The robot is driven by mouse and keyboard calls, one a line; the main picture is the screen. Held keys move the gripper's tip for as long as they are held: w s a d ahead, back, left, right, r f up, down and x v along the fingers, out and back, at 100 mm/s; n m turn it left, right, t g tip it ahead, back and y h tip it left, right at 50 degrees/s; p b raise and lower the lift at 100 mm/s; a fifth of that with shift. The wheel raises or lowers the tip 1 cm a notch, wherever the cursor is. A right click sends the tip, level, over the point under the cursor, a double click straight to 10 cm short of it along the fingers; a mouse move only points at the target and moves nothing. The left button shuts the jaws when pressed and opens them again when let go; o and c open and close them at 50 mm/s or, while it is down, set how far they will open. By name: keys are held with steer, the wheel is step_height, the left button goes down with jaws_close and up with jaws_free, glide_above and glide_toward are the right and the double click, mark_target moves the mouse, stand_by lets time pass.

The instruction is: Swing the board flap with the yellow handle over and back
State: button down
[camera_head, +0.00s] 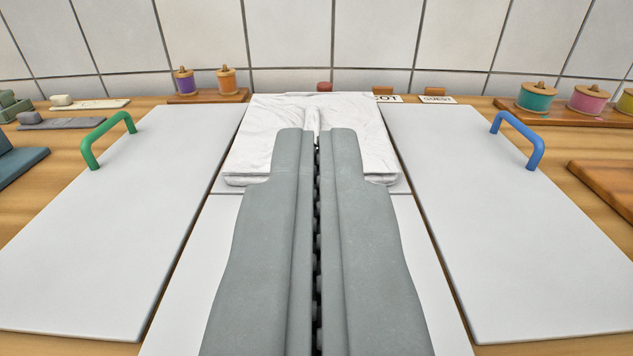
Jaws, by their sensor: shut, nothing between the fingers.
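My gripper (316,142) reaches forward over the middle of the work surface, its two grey fingers side by side and shut with nothing between them. Its tips are over a white folded cloth (255,135). A pale grey board flap (130,220) lies flat on the left and carries a green handle (108,138). A similar board flap (505,225) lies flat on the right and carries a blue handle (519,138). My gripper is apart from both handles. I see no yellow handle in this view. My fingers hide much of the middle panel (190,300).
Thread spools (227,80) stand on a wooden base at the back left, others (588,98) at the back right. Small label cards (438,99) lie behind the cloth. A tiled wall (290,40) closes the back. A wooden board (610,185) lies at the right edge.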

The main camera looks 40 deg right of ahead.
steer(key=f, duration=0.2)
steer(key=s+a+f+t+h, duration=0.2)
steer(key=f, duration=0.1)
steer(key=shift+s+a+f, duration=0.15)
steer(key=shift+a+f, duration=0.05)
steer(key=shift+f, duration=0.15)
steer(key=f, duration=0.3)
steer(key=s+a+f, duration=0.1)
steer(key=shift+f, duration=0.4)
steer(key=shift+s+a+f, duration=0.1)
steer(key=shift+s+f, duration=0.1)
steer(key=shift+f, duration=0.5)
